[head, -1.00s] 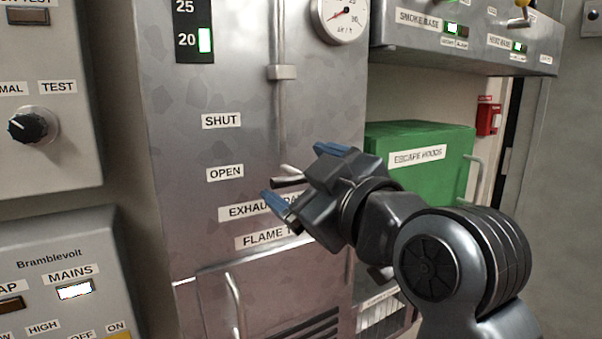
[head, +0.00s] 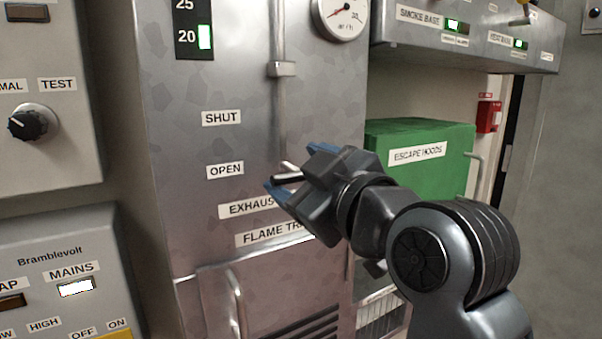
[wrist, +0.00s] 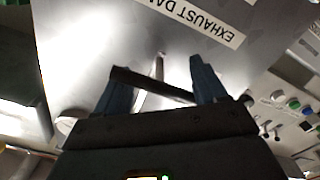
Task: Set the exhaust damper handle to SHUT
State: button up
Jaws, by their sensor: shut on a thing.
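The exhaust damper handle (head: 286,178) is a short dark grip at the lower part of a vertical metal rod on the steel cabinet. It stands level with the OPEN label (head: 225,170), below the SHUT label (head: 221,118). My gripper (head: 293,171) is shut on the handle, with its blue fingers on either side of it. In the wrist view the dark grip (wrist: 150,84) lies between the fingers of my gripper (wrist: 160,85). The EXHAUST label (head: 248,206) is partly hidden behind my gripper.
A bracket (head: 281,69) holds the rod above. A green escape hoods box (head: 420,150) stands right of the cabinet, behind my arm. A knob panel (head: 50,110) is at the left. The cabinet face around the SHUT label is clear.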

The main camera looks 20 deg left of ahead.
jog(key=shift+c, duration=1.1)
notch_tip(320, 180, up, 8)
jog(key=p, duration=0.4)
jog(key=shift+f+p, duration=0.15)
jog(key=shift+p, duration=0.15)
jog(key=o, duration=1.2)
jog(key=shift+o, duration=0.9)
jog(key=shift+s, duration=0.1)
jog(key=b+v, duration=0.1)
jog(key=v, duration=0.6)
jog(key=shift+d, duration=0.35)
